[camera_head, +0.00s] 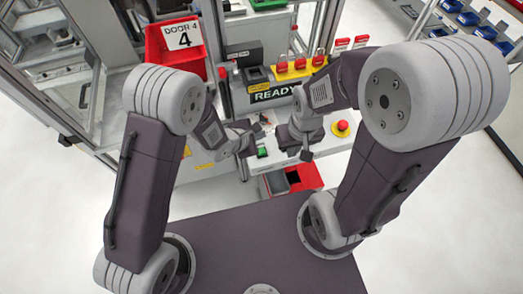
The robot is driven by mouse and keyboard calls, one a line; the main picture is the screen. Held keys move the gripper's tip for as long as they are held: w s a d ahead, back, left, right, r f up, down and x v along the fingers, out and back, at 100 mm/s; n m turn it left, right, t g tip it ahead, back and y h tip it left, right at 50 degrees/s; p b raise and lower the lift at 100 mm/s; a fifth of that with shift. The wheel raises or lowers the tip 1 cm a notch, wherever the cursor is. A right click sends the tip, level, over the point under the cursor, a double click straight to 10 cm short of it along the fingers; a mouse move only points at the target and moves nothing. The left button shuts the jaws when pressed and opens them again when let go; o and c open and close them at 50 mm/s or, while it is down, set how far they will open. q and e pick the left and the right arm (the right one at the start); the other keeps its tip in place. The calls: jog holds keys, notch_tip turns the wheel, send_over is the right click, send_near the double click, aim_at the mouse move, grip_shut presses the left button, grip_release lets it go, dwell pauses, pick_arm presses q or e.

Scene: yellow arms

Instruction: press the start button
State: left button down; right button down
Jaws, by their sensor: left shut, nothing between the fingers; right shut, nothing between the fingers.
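A green button (262,152) sits on the pale front panel of the workstation; I take it for the start button, though no label is readable. A red mushroom button on a yellow base (342,127) is on the same panel, to the right. My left gripper (258,131) is shut and empty, just above the green button in the picture, apparently not touching it. My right gripper (299,150) is shut and empty, between the green and red buttons, right of the green one. The fingertips are small and hard to make out.
A sign reading READY (274,93) stands behind the grippers, below a row of red padlocks on yellow (300,64). A red bin (162,47) with a DOOR 4 card is at back left. Another red bin (305,177) is below the panel. A metal frame stands left.

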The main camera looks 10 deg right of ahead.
pick_arm(q)
jog(key=b, duration=0.7)
send_over(264, 147)
jog(key=s+a, duration=0.2)
notch_tip(264, 147, down, 7)
jog(key=shift+a+f, duration=0.1)
jog(key=shift+f, duration=0.55)
dwell(0.6)
jog(key=shift+f+b, duration=0.3)
jog(key=shift+f, duration=0.1)
jog(key=shift+f+b, duration=0.3)
jog(key=shift+f, duration=0.2)
dwell(0.5)
jog(key=shift+r, duration=0.15)
jog(key=shift+r+p, duration=0.75)
jog(key=shift+p, duration=0.2)
jog(key=shift+r, duration=0.1)
